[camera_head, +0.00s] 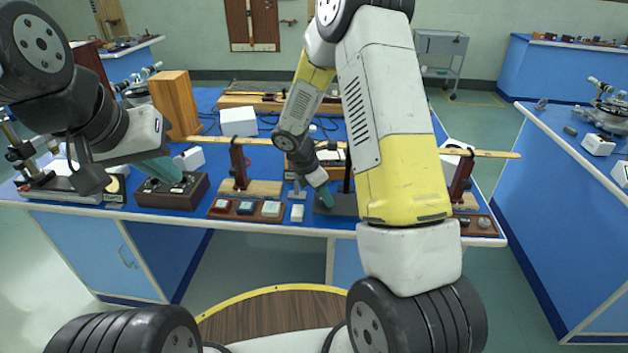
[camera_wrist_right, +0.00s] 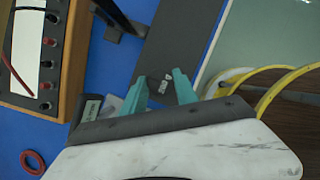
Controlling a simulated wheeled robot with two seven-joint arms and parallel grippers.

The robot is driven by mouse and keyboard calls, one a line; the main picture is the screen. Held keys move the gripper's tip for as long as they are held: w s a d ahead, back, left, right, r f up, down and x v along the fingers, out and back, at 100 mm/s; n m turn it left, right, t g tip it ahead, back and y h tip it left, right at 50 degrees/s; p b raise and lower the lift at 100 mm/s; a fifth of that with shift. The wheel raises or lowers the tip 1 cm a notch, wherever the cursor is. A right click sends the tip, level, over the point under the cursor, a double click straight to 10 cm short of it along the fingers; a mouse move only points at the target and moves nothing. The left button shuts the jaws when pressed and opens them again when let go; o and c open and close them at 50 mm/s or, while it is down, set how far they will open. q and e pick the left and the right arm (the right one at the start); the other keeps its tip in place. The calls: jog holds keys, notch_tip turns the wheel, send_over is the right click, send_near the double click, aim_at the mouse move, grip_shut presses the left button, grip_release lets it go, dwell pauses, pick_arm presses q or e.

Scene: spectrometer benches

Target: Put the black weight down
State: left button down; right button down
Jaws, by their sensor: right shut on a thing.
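My right gripper (camera_wrist_right: 158,84) has its teal fingers closed around a small dark thing with pale marks, the black weight (camera_wrist_right: 162,86). The weight's outline is hard to separate from the dark grey slab (camera_wrist_right: 190,30) behind it, and I cannot tell whether it touches the slab. In the head view the right gripper (camera_head: 326,196) points down by a dark stand base (camera_head: 345,205) near the table's front edge; the weight cannot be made out there. My left gripper (camera_head: 163,170) is over a dark box (camera_head: 186,192); its finger gap is not clear.
A wooden balance stand (camera_head: 240,170) is behind the tray. The wrist view shows a socketed wooden box (camera_wrist_right: 75,55) and a red ring (camera_wrist_right: 33,161).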

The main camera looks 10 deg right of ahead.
jog(key=c, duration=0.9)
grip_release()
jog(key=shift+f, duration=0.15)
jog(key=shift+c, duration=0.2)
jog(key=s+a+r+m+y, duration=0.1)
jog(key=s+r+m, duration=0.2)
jog(key=r, duration=0.6)
jog(key=s+a+r+m, duration=0.1)
jog(key=s+r+m, duration=0.15)
jog(key=r, duration=0.75)
jog(key=s+r+m+t+y, duration=0.2)
jog(key=s+r+m, duration=0.3)
jog(key=s+m, duration=0.2)
jog(key=s+r+m+t+y, duration=0.2)
jog(key=s+r+m, duration=0.3)
jog(key=s+m, duration=0.3)
jog(key=s+y, duration=0.1)
jog(key=s, duration=0.3)
jog(key=shift+r+t, duration=0.25)
jog(key=shift+t, duration=0.15)
jog(key=shift+d+m, duration=0.1)
jog(key=shift+m, duration=0.15)
